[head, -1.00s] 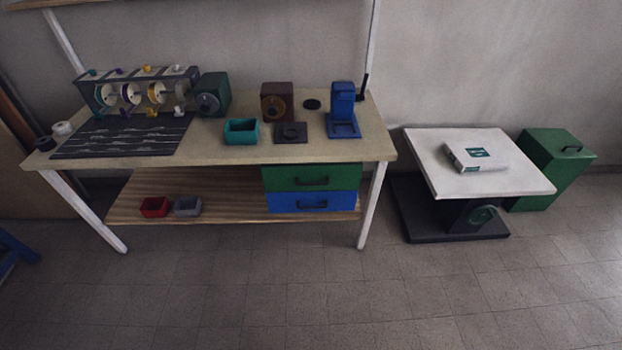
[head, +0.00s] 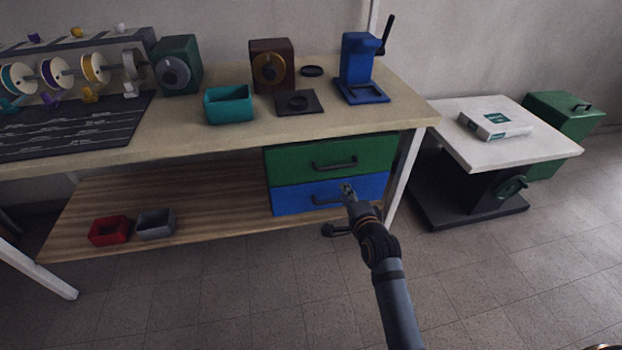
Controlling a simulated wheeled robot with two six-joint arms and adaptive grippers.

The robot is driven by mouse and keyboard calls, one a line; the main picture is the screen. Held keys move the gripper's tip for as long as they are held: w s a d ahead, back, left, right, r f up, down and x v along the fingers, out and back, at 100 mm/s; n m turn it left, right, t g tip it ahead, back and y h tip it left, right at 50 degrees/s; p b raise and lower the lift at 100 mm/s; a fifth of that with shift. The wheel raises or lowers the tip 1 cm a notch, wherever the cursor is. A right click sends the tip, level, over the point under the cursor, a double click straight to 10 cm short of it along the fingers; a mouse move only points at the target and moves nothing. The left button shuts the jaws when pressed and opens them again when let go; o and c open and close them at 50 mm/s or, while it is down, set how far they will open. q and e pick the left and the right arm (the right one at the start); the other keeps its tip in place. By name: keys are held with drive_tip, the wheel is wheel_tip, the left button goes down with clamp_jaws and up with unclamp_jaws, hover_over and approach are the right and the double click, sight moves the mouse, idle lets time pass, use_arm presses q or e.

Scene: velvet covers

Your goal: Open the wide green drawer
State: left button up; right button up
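The wide green drawer (head: 298,159) sits under the right end of the workbench top, closed, with a dark bar handle (head: 335,163) across its front. A blue drawer (head: 293,198) is directly below it, also closed. My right gripper (head: 347,188) is in front of the blue drawer, just below the green drawer's handle and apart from that handle as far as I can see. It covers part of the blue drawer's handle. The fingers are small and dark here, so I cannot tell whether they are open or shut. My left gripper is not in view.
The workbench top (head: 235,140) overhangs the drawers, and a white table leg (head: 403,178) stands just right of them. A red bin (head: 109,230) and a grey bin (head: 156,224) sit on the lower shelf. A white-topped lift table (head: 490,150) stands to the right.

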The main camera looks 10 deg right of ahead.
sight(336, 166)
drive_tip(key=shift+m+t, duration=0.4)
drive_tip(key=shift+m, duration=0.1)
drive_tip(key=w, duration=0.3)
drive_tip(key=w+b, duration=0.1)
drive_tip(key=w, duration=0.3)
drive_tip(key=w+b, duration=0.1)
drive_tip(key=w, duration=0.2)
drive_tip(key=shift+w+a+r, duration=0.25)
drive_tip(key=shift+w+r, duration=0.05)
drive_tip(key=shift+r, duration=0.1)
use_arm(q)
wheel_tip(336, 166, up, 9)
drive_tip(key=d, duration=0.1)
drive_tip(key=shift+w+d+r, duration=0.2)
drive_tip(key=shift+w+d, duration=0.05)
use_arm(e)
clamp_jaws()
